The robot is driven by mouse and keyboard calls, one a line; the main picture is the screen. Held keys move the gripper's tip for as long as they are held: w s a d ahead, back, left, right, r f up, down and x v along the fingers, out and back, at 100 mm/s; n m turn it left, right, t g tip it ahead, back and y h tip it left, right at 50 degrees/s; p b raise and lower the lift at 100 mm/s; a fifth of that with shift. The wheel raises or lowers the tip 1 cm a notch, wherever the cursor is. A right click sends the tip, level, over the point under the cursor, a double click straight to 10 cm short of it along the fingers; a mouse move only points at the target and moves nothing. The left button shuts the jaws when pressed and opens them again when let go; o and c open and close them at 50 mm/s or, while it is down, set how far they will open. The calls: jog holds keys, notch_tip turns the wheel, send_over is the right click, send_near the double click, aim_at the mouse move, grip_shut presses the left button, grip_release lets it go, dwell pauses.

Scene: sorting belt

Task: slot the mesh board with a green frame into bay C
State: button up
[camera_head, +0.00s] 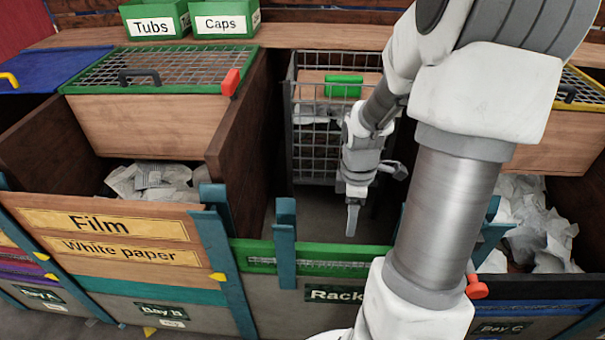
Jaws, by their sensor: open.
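A green-framed board with a strip of mesh (312,262) stands between teal posts, above the front sign that reads "Rack". Bay C, marked by a dark sign (500,328), is at the lower right; crumpled white paper lies behind its low front, and my arm covers its left part. My gripper (352,222) points down behind the green-framed board and above the floor. It is open and holds nothing that I can see. It is seen nearly edge-on, so the gap between its fingers is hard to make out.
A wire cage (308,140) with a green handle stands behind my gripper. Bay B (160,312) at left has a wooden front labelled "Film" and "White paper", and a green-edged mesh lid (150,68) behind it. Teal posts (285,240) stick up along the front.

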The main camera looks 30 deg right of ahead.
aim_at(343, 256)
jog(key=shift+n, duration=0.5)
jog(key=f+b, duration=0.2)
jog(key=f, duration=0.4)
jog(key=f+b, duration=0.3)
jog(key=f, duration=0.3)
jog(key=f+b, duration=0.2)
jog(key=f, duration=0.4)
jog(key=shift+w+d+f+b, duration=0.1)
jog(key=shift+w+b, duration=0.25)
jog(key=shift+w, duration=0.05)
grip_shut()
jog(key=c, duration=0.7)
grip_release()
grip_shut()
